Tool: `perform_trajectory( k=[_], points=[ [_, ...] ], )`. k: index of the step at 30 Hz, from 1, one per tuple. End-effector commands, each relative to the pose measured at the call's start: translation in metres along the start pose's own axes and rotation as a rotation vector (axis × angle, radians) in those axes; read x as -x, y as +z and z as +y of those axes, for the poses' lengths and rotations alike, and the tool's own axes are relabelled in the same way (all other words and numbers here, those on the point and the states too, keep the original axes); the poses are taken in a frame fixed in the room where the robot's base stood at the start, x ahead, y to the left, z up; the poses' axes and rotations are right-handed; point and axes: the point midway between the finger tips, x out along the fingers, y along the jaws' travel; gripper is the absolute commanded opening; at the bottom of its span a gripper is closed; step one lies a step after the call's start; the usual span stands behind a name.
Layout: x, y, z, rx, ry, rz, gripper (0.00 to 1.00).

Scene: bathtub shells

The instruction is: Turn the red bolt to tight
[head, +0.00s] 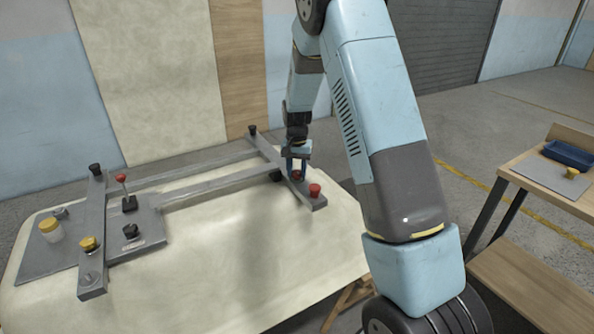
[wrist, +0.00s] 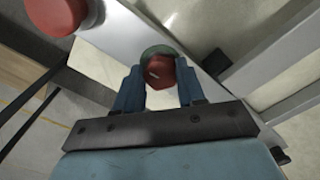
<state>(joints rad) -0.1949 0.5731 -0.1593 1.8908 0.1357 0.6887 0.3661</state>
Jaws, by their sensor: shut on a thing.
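The red bolt (wrist: 160,76) is between the two blue fingers of my gripper (wrist: 159,68) in the wrist view, with a green ring around its far side. A small pale mark shows on its face. In the head view my gripper (head: 297,172) points down onto the grey crossbar (head: 310,201) near its front right end, and the red bolt (head: 297,176) shows between the fingertips, partly hidden. The fingers are shut on the bolt, which is seated at the bar. I cannot tell how tight it is.
A larger red knob (head: 315,190) stands beside my gripper at the bar's end; it also shows in the wrist view (wrist: 58,12). A black knob (head: 276,175) is close on the left. Rails, a red-tipped lever (head: 121,178) and a yellow knob (head: 88,243) lie left. The pale tabletop's front is clear.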

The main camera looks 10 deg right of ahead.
Motion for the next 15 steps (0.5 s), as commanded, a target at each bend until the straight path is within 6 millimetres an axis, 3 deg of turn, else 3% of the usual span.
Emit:
perform_trajectory(
  k=[15],
  points=[
    [0.0021,-0.0027,-0.0013,-0.092,-0.004,0.007,0.09]
  ],
)
